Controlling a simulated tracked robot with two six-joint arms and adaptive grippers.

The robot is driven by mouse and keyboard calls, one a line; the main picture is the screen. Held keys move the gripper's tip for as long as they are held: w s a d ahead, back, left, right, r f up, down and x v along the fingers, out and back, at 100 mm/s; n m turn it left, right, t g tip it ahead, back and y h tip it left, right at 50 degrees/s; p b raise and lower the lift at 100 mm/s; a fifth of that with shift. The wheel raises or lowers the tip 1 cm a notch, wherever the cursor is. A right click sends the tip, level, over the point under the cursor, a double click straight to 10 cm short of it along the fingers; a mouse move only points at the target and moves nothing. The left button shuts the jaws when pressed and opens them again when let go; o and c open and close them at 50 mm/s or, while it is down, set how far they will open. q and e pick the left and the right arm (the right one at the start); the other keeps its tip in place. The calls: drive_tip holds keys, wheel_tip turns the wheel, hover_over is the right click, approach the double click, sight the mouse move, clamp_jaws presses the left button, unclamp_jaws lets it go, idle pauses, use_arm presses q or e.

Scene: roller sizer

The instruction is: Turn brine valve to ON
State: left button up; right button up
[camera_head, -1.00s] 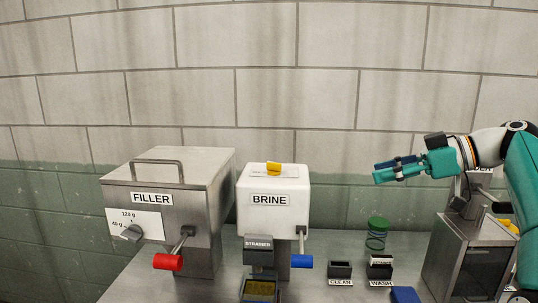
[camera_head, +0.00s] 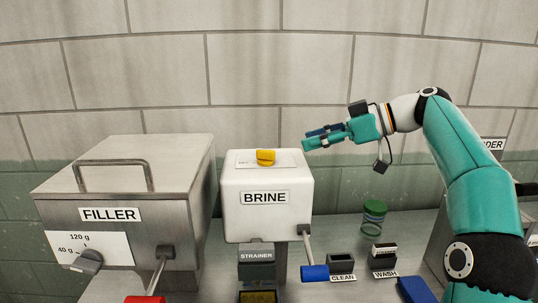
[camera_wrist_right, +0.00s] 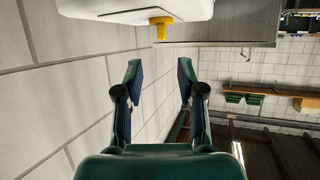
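The white BRINE box (camera_head: 267,212) stands on the steel table with a yellow valve knob (camera_head: 265,157) on its top. The knob also shows in the right wrist view (camera_wrist_right: 161,24), near the top, beyond the fingertips. My right gripper (camera_head: 308,140) is to the right of the knob and a little above it, apart from it. In the right wrist view its two fingers (camera_wrist_right: 160,75) are spread with nothing between them. The marks on the plate beside the knob are too small to read. My left gripper is not in view.
The steel FILLER (camera_head: 120,190) with its top handle stands left of the brine box. A blue-handled lever (camera_head: 315,273) sticks out at the box's lower right.

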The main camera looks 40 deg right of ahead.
sight(274, 151)
drive_tip(key=x, duration=1.1)
drive_tip(key=shift+s+a, duration=0.1)
